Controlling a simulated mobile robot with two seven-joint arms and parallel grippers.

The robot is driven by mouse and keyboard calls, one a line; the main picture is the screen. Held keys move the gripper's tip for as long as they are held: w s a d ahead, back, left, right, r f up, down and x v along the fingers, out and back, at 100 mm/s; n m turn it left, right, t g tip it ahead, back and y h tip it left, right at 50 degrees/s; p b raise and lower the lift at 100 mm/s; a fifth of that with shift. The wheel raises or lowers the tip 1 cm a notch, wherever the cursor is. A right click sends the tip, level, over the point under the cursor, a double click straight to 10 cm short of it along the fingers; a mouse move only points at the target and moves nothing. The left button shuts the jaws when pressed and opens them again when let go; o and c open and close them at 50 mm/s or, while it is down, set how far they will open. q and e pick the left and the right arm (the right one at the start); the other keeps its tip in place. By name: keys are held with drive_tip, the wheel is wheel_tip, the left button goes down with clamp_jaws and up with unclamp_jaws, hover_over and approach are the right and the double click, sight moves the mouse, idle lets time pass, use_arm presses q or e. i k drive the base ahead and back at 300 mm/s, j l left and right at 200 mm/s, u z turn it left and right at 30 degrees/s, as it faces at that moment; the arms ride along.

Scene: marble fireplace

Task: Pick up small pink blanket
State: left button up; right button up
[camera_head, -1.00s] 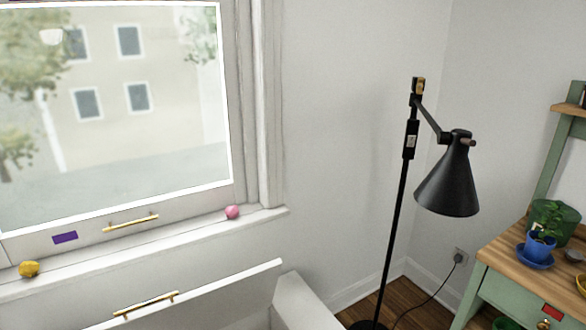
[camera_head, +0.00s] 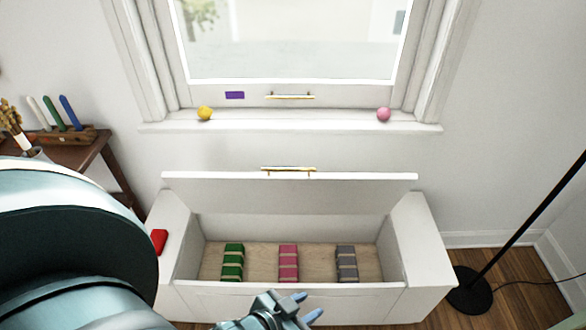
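The small pink blanket (camera_head: 288,263) is a folded pink bundle with pale bands. It lies in the open white storage bench (camera_head: 210,291), between a green blanket (camera_head: 233,262) and a grey blanket (camera_head: 346,263). My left gripper (camera_head: 311,306) is at the bottom middle, in front of the bench in the picture and below the pink blanket. Its two blue fingertips are apart with nothing seen between them, so it looks open and empty. My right gripper is not in view.
The raised bench lid (camera_head: 290,190) stands behind the opening. A red object (camera_head: 159,242) is on the bench's left side. A yellow ball (camera_head: 205,113) and a pink ball (camera_head: 384,114) sit on the windowsill. A black lamp (camera_head: 472,285) stands at right, a brown table (camera_head: 80,155) at left.

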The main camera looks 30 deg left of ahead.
sight(288, 256)
drive_tip(key=k+u, duration=0.1)
drive_tip(key=u, duration=0.25)
drive_tip(key=k+l+u, duration=0.1)
drive_tip(key=u, duration=0.25)
drive_tip(key=k+u, duration=0.1)
drive_tip(key=u, duration=0.25)
